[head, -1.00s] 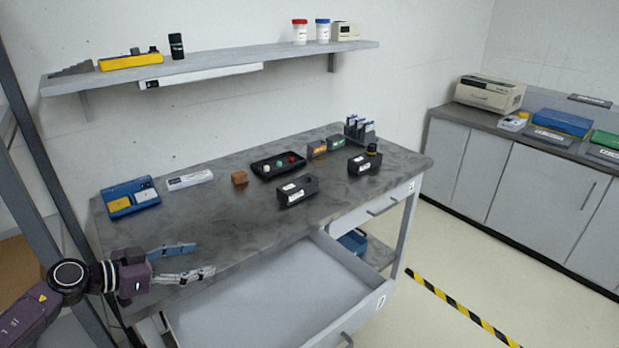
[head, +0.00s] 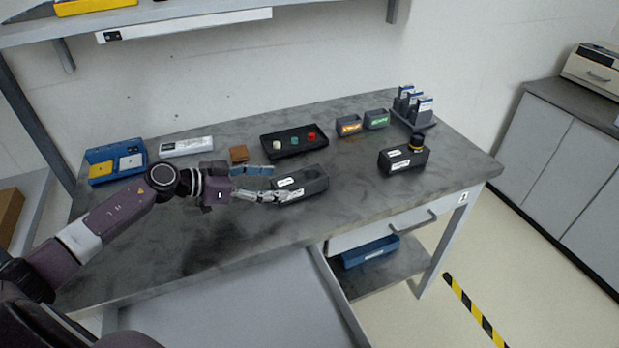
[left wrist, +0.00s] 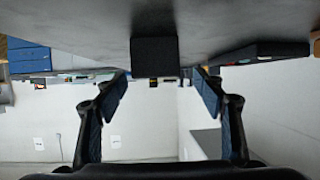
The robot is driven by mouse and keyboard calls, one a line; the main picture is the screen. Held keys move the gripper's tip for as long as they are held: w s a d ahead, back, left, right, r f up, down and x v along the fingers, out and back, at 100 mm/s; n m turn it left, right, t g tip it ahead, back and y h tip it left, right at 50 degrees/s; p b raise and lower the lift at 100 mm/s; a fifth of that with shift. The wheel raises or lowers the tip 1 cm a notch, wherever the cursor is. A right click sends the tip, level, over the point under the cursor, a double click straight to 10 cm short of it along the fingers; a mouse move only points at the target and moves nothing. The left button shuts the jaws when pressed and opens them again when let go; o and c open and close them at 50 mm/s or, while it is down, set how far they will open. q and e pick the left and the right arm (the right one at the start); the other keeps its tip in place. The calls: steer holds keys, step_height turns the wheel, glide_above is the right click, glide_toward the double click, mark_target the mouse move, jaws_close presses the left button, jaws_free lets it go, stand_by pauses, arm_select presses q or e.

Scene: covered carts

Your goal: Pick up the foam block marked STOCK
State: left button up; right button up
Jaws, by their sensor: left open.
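No marking that reads STOCK can be made out at this size. A dark block-shaped holder (head: 308,182) with white labels stands on the grey bench (head: 210,245). My left gripper (head: 277,183) is open at its left end, with nothing held. The near fingertip overlaps that end in the head view; I cannot tell whether it touches. In the left wrist view, which looks upside down, a dark block (left wrist: 154,52) lies ahead, centred between the open fingers (left wrist: 160,85). Two small dark boxes, one with orange lettering (head: 349,125) and one with green lettering (head: 376,119), stand further back. My right gripper is not in view.
A black tray (head: 262,146) with coloured pieces and a brown block (head: 239,154) lie behind the gripper. An open drawer (head: 250,305) juts out below. The bench's front left is clear.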

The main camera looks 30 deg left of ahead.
mark_target(288, 181)
arm_select(q)
steer(key=shift+d+r+p+x, duration=0.15)
steer(key=shift+p+x, duration=0.2)
steer(key=shift+x, duration=1.55)
steer(key=shift+d+r+p+x, duration=0.1)
steer(key=shift+r+p+x, duration=0.15)
steer(key=shift+x, duration=1.65)
steer(key=shift+c, duration=0.5)
steer(key=c, duration=1.2)
steer(key=shift+o, duration=0.2)
